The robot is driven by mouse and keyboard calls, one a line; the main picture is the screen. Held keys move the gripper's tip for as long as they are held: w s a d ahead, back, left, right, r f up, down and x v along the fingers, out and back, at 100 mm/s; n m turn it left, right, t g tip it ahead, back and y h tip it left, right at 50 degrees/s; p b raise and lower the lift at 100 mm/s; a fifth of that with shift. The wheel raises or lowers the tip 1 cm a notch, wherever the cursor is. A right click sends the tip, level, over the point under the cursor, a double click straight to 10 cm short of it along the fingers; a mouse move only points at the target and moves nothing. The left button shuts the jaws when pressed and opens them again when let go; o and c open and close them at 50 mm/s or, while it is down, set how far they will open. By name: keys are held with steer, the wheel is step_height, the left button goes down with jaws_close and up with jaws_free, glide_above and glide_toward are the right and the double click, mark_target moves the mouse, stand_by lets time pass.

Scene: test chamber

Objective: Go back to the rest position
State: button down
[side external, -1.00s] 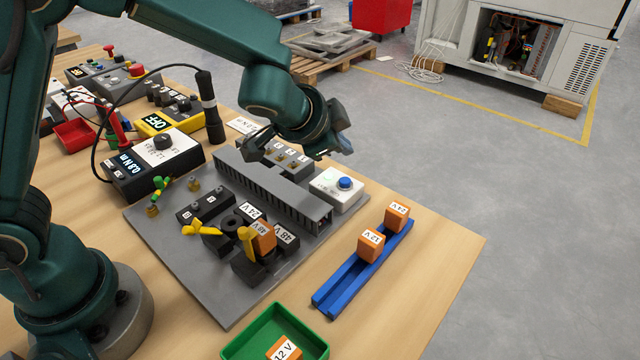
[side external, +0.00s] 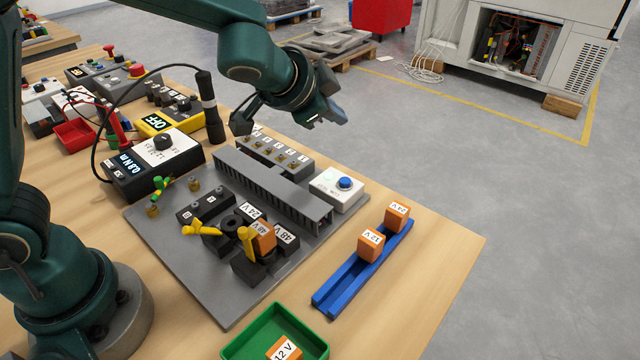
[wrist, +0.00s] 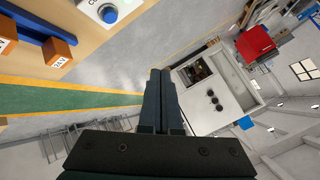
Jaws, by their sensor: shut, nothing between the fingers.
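My gripper (side external: 326,118) hangs in the air above the back of the grey board (side external: 190,285), clear of everything on the table. In the wrist view its two fingers (wrist: 160,88) lie together, shut and empty. In the side view the fingertips are small, at the end of my dark green arm. In the wrist view the gripper faces away over the floor toward a white cabinet.
The board carries a slotted duct (side external: 265,182), terminal blocks and an orange 48 V block. A blue-button box (side external: 342,188) and blue rail (side external: 350,283) with two orange blocks stand to the right. A green tray (side external: 312,343) is in front.

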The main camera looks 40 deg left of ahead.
steer(key=s+a+r+n+y, duration=0.1)
steer(key=s+a+r+n, duration=0.25)
steer(key=s, duration=0.25)
steer(key=s+a+r+n, duration=0.2)
steer(key=s+a+r, duration=0.1)
steer(key=s+a, duration=0.15)
steer(key=s+d+f+n+g+h, duration=0.1)
steer(key=s+f+g, duration=0.1)
steer(key=s, duration=0.5)
steer(key=s+d+f+g+h, duration=0.1)
steer(key=s+d+f+g, duration=0.1)
steer(key=s+f, duration=0.2)
steer(key=s, duration=0.3)
steer(key=shift+d+n, duration=0.3)
steer(key=shift+n, duration=0.05)
